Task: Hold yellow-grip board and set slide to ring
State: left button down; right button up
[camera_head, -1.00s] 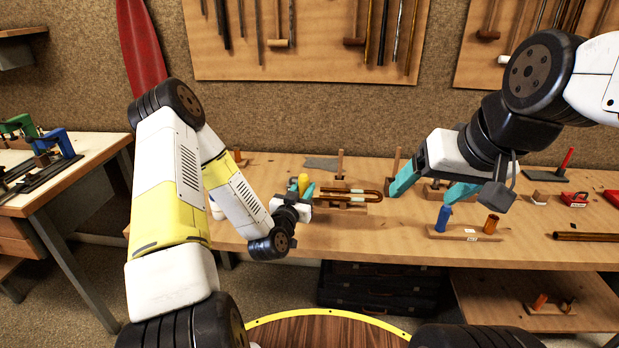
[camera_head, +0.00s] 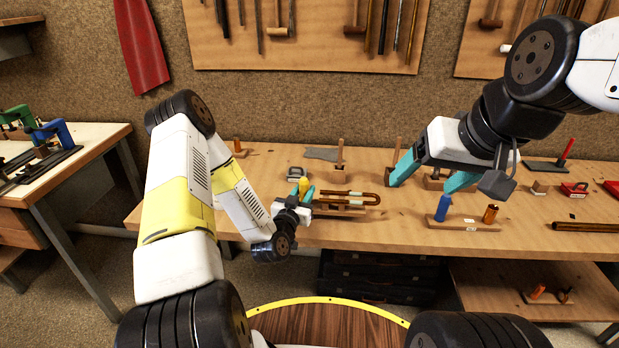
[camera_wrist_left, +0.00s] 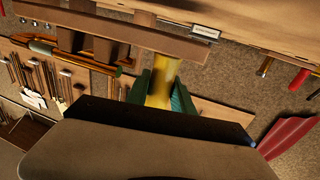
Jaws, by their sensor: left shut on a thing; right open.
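My left gripper (camera_head: 309,192) is shut on the yellow grip (camera_head: 303,186) at the left end of a small wooden board (camera_head: 340,207). The yellow grip also shows between the teal fingers in the left wrist view (camera_wrist_left: 162,82). A brass U-shaped slide (camera_head: 362,195) lies along the board, its bend to the right; it also shows in the left wrist view (camera_wrist_left: 85,62). My right gripper (camera_head: 430,179) is open over the bench, right of the slide and apart from it. I cannot make out the ring.
A stand with a blue cylinder (camera_head: 443,207) and an orange one (camera_head: 490,214) is in front of the right gripper.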

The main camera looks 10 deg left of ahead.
pick_arm(q)
jog(key=shift+f, duration=1.35)
jog(key=shift+f, duration=0.15)
jog(key=c, duration=1.2)
grip_release()
grip_shut()
